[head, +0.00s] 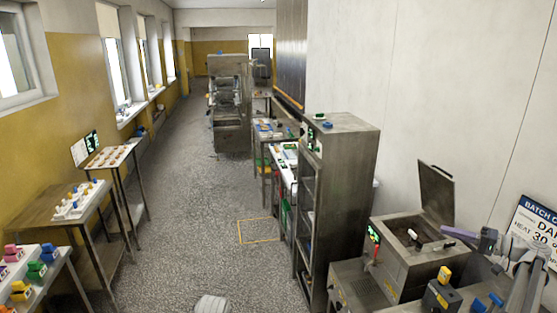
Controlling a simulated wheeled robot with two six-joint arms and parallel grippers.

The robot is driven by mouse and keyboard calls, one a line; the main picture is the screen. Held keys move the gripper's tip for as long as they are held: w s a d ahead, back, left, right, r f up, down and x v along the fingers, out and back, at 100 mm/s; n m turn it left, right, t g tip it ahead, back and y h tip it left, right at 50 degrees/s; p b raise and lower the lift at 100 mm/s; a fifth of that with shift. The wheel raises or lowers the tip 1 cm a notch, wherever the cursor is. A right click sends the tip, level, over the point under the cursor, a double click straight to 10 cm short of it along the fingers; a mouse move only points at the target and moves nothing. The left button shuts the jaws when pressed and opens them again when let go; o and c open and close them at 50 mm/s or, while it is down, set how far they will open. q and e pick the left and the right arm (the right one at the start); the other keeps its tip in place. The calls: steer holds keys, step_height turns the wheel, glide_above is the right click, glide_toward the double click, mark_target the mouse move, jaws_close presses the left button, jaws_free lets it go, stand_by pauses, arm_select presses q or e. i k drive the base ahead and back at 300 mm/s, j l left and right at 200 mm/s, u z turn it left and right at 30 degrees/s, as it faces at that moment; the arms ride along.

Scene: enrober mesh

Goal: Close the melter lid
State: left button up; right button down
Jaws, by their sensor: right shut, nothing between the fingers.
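The melter (405,274) is a grey metal box at the lower right with an open top and dark contents. Its lid (436,193) is a flat grey panel standing nearly upright at the back of the opening, leaning slightly. My right gripper (451,232) comes in from the right, over the right side of the melter opening and below the raised lid. It is shut and empty. I cannot tell whether it touches the melter rim.
A tall grey cabinet (343,165) stands left of the melter. A black box with a yellow knob (445,273) and blue items (487,303) sit in front right. A batch sign (537,225) is behind my right arm. Tables line the left wall; the aisle floor (190,220) is clear.

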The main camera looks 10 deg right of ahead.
mark_target(437, 190)
steer(key=i+z, duration=0.15)
steer(key=i, duration=0.55)
steer(key=i+j+z, duration=0.1)
steer(key=i, duration=0.6)
steer(key=i+z, duration=0.35)
steer(key=i+j+z, duration=0.15)
steer(key=i+z, duration=0.25)
steer(key=i+l+u, duration=0.1)
steer(key=i+l, duration=0.3)
steer(key=l, duration=0.1)
